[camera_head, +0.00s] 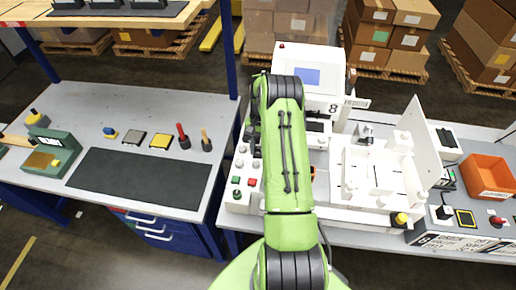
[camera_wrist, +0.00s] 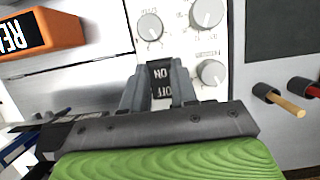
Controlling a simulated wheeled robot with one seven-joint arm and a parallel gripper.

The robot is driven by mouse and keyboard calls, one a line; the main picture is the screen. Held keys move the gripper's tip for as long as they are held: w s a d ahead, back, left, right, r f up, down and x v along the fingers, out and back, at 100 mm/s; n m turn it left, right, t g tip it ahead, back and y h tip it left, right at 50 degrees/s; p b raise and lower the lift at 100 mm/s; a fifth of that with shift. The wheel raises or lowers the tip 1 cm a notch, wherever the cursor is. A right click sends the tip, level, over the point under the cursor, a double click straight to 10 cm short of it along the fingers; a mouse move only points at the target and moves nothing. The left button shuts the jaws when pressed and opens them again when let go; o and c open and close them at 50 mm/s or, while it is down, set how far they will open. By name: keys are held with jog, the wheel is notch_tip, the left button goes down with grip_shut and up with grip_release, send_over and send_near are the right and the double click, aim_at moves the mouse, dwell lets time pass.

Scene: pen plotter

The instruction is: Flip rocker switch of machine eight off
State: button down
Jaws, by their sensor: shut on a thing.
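Machine eight (camera_head: 320,95) is a white machine with a blue screen and a black "8" on its front. In the wrist view its pale control panel (camera_wrist: 218,45) fills the upper middle. The black rocker switch (camera_wrist: 161,82) carries white ON and OFF lettering and shows between my fingertips. My gripper (camera_wrist: 160,75) is shut on the rocker switch, one grey finger at each side. Which half of the switch is pressed in cannot be told. In the head view my green arm hides the switch and my fingertips.
Grey knobs (camera_wrist: 208,13) stand close above and right of my fingers. An orange block (camera_wrist: 45,33) with white lettering is at upper left. An orange bin (camera_head: 490,177) stands at the bench's right.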

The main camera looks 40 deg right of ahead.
jog(key=c, duration=0.9)
grip_release()
jog(key=v, duration=1.6)
jog(key=shift+s, duration=0.1)
